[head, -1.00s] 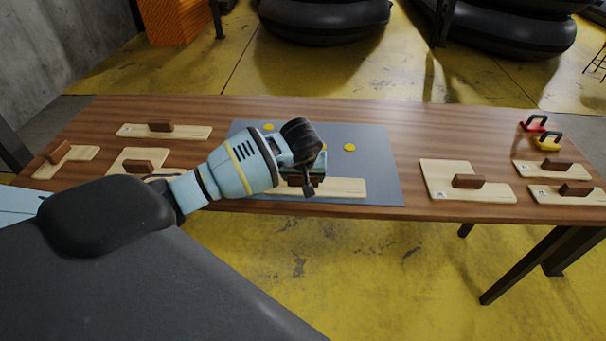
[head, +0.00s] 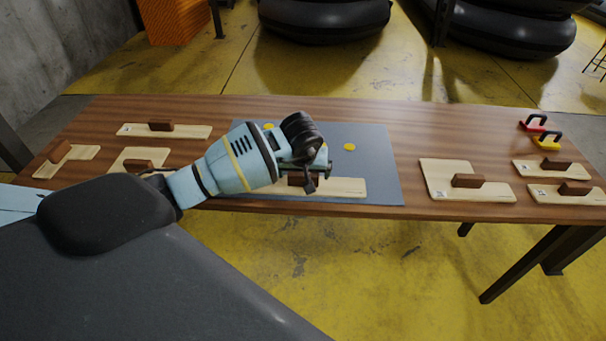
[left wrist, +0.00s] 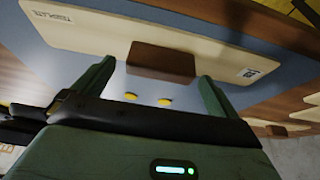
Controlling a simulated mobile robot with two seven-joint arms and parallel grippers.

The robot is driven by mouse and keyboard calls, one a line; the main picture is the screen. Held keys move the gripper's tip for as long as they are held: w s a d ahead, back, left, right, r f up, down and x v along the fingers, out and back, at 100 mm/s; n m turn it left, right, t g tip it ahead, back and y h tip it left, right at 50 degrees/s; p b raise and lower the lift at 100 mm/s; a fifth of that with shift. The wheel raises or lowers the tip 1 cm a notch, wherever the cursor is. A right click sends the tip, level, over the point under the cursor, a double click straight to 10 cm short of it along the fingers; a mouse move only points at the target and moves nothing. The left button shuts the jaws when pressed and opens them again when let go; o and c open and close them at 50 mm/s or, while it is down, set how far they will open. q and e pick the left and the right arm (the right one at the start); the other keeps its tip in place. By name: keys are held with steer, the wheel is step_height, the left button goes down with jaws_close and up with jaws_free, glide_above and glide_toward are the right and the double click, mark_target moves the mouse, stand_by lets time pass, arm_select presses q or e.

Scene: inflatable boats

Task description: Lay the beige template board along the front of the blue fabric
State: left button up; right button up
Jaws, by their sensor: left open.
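The blue fabric (head: 385,160) lies flat on the wooden table. A beige template board (head: 345,187) lies along the front part of the fabric, partly hidden by my left arm. In the left wrist view the board (left wrist: 110,38) carries a brown block handle (left wrist: 160,62). My left gripper (head: 305,183) is just over the board. In the left wrist view its green fingers (left wrist: 155,82) are apart on either side of the handle's near side, with clear space between them. My right gripper is not in view.
Two yellow discs (head: 349,147) (head: 268,126) sit on the fabric. Other beige boards with brown handles lie at the left (head: 135,131) and right (head: 440,180) of the table. Red (head: 532,124) and yellow (head: 547,141) handled tools stand at the far right.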

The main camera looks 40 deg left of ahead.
arm_select(q)
steer(key=v, duration=1)
steer(key=shift+p, duration=0.35)
steer(key=shift+s+r, duration=0.1)
steer(key=shift+r, duration=0.05)
